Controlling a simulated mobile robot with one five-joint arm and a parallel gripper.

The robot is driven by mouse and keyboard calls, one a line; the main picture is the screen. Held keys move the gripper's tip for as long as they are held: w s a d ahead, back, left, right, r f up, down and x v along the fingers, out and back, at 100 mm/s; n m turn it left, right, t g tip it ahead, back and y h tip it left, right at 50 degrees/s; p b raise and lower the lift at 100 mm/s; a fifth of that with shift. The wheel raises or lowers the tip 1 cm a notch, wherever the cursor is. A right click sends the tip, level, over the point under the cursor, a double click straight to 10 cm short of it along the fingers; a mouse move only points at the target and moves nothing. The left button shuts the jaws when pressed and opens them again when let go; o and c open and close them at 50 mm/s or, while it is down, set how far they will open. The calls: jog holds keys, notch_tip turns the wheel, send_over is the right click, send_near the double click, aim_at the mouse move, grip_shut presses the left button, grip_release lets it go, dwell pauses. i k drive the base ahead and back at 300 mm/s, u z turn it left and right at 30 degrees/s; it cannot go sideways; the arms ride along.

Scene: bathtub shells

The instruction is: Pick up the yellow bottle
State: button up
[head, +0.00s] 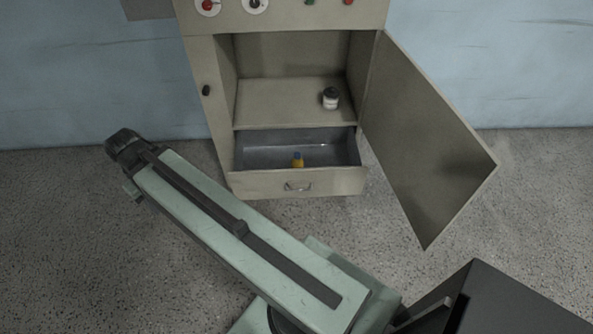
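The fingers of my gripper cannot be made out in this view.
A dark jar with a white band (330,98) stands on the shelf above the drawer. The cabinet door (425,140) is swung wide open to the right. A dark box-like shape (510,305) fills the lower right corner. The speckled floor left of the cabinet is clear.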

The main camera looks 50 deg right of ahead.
aim_at(295, 163)
jog(key=i, duration=1)
